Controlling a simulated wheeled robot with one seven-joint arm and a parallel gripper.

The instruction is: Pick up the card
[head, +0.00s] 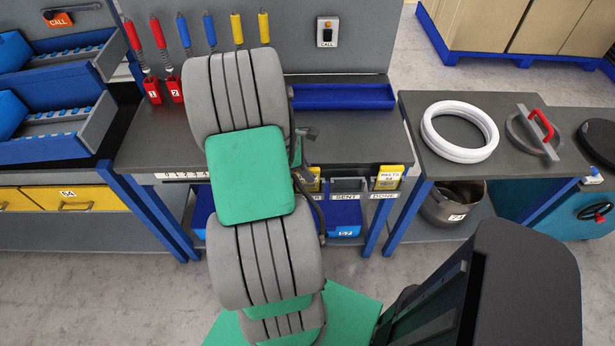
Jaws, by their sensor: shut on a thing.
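Two yellow cards stand at the front edge of the middle workbench. One card (390,177) with dark writing stands above the DONE label on the right. The other card (313,181) is further left, largely hidden behind my arm and a dark cable. My gripper (307,142) shows only as a small dark part at the right edge of my arm, just above that left card. Its fingertips are hidden. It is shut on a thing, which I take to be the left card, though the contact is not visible.
A blue tray (342,96) lies at the back of the bench (350,135). Red, blue and yellow tools hang at the left. Blue bins (343,215) sit below the front edge. A side table (425,165) holds white rings (459,131) and a red-handled lid (533,131).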

